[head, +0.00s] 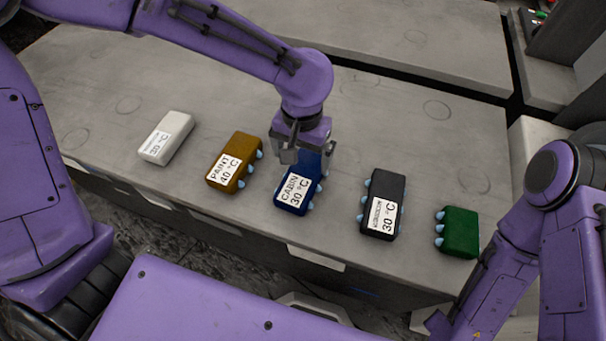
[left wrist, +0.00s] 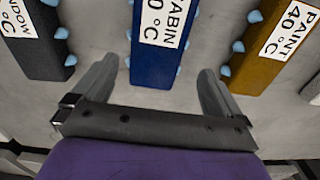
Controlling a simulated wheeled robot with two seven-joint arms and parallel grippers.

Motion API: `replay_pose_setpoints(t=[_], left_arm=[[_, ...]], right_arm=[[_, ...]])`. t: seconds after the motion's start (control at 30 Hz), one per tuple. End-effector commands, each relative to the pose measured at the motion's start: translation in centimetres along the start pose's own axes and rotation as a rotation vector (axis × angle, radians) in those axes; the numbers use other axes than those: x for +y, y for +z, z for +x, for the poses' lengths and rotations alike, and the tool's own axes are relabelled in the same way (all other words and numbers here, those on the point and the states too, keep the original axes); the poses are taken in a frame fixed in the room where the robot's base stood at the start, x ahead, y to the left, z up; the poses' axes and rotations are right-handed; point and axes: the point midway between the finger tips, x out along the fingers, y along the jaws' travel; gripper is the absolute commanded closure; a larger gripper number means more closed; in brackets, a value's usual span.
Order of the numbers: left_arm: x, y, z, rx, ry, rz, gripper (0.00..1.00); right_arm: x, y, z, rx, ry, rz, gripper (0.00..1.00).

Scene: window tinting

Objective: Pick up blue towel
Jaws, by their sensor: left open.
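The blue towel (head: 293,193) is a folded block with a white label reading "CABIN 30 °C" and light blue clips along its sides. It lies on the grey table, in the middle of a row. My left gripper (head: 305,150) is over its far end, pointing down. In the left wrist view the blue towel (left wrist: 157,65) lies ahead and between the two open fingers (left wrist: 158,90), with nothing gripped. My right arm (head: 520,235) shows at the right edge of the head view; its fingers are not clearly visible.
On the grey table (head: 330,100), a white towel (head: 166,138) and a brown towel (head: 234,162) lie left of the blue one. A black towel (head: 382,204) and a green towel (head: 459,232) lie to the right. Gaps separate them. The table behind the row is clear.

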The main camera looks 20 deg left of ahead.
Motion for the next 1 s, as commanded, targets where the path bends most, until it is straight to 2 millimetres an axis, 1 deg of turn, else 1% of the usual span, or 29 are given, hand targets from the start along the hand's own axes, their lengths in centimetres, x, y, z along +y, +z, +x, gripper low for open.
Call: replay_pose_setpoints(t=[0.03,0.17,0.3,0.37,0.47,0.63,0.67,0.7,0.77,0.8,0.83,1.0], left_arm=[[0.1,0.0,0.8,-0.002,-0.001,0.002,0.00],[0.2,0.3,2.3,-0.004,-0.001,0.004,0.00],[0.4,0.7,5.0,-0.004,0.000,0.002,0.00],[0.3,0.7,5.8,-0.003,0.000,0.002,0.00],[0.3,0.7,6.4,0.000,0.000,0.001,0.00],[0.3,0.7,6.4,0.001,0.000,0.000,0.00],[0.3,0.7,6.4,0.001,0.000,0.000,0.03],[0.3,0.7,6.4,0.001,0.000,0.000,0.16],[0.3,0.7,6.4,0.001,0.000,0.000,0.36],[0.3,0.7,6.4,0.001,0.000,0.000,0.49],[0.3,0.7,6.4,0.001,0.000,0.000,0.54],[0.3,0.6,6.3,0.001,0.001,-0.001,0.54]], right_arm=[[0.0,0.1,0.2,0.000,0.000,0.000,0.57],[0.0,0.1,0.2,0.000,0.000,0.000,0.57],[-0.1,0.1,0.4,0.001,0.000,0.000,0.57],[-0.1,0.2,0.5,0.001,0.000,0.000,0.57],[-0.1,0.2,0.5,0.001,0.000,0.000,0.57],[-0.1,0.2,0.5,0.001,0.000,0.000,0.57],[-0.1,0.2,0.5,0.001,0.000,0.000,0.57],[-0.1,0.2,0.5,0.001,0.000,0.000,0.57],[-0.1,0.2,0.5,0.001,0.000,0.000,0.57],[-0.1,0.2,0.5,0.001,0.000,0.000,0.57],[-0.1,0.2,0.5,0.001,0.000,0.000,0.57],[-0.1,0.2,0.5,0.001,0.000,0.000,0.57]])
